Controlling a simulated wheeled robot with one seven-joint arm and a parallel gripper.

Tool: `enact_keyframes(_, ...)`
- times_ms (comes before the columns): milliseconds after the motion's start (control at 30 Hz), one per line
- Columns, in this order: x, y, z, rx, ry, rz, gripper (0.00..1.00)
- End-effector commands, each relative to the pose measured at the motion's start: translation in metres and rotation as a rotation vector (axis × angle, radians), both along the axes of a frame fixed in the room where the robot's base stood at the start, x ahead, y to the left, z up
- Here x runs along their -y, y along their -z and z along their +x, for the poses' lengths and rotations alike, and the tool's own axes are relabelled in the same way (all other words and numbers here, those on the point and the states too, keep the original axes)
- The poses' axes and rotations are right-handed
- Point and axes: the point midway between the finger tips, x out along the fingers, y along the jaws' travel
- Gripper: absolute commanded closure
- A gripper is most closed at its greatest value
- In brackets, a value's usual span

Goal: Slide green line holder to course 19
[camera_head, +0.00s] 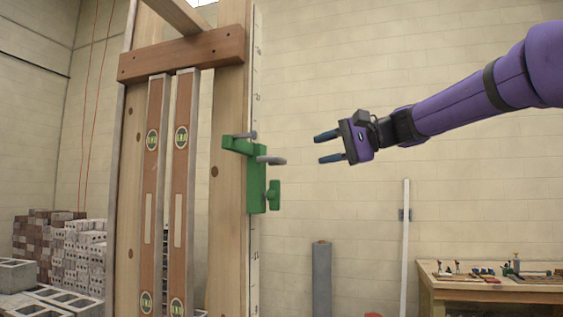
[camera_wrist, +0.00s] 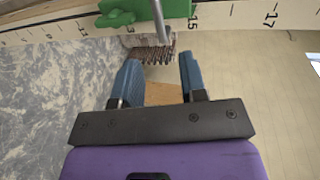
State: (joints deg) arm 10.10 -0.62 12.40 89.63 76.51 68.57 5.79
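The green line holder (camera_head: 257,177) is clamped on the right edge of the wooden post, with grey pegs and a green knob at its lower right. It also shows at the top of the wrist view (camera_wrist: 135,10), beside the marked scale (camera_wrist: 215,17), where 15 and 17 can be read near it. Course 19 cannot be read in either view. My gripper (camera_head: 327,148) is open and empty, to the right of the holder and apart from it, fingers pointing left. In the wrist view, my gripper (camera_wrist: 160,80) has its blue fingers spread below the holder's grey peg.
Two levels (camera_head: 153,190) hang on the wooden frame (camera_head: 228,190) left of the holder. A workbench (camera_head: 495,290) stands at the lower right. A grey roll (camera_head: 321,280) and a white pole (camera_head: 405,250) stand by the wall. Air between gripper and holder is clear.

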Motion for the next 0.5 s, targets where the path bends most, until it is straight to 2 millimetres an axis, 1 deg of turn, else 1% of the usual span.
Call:
enact_keyframes(167, -0.017, 0.005, 0.006, -0.001, -0.002, 0.0, 0.61)
enact_keyframes(500, -0.072, 0.018, 0.025, -0.001, -0.002, -0.002, 0.61)
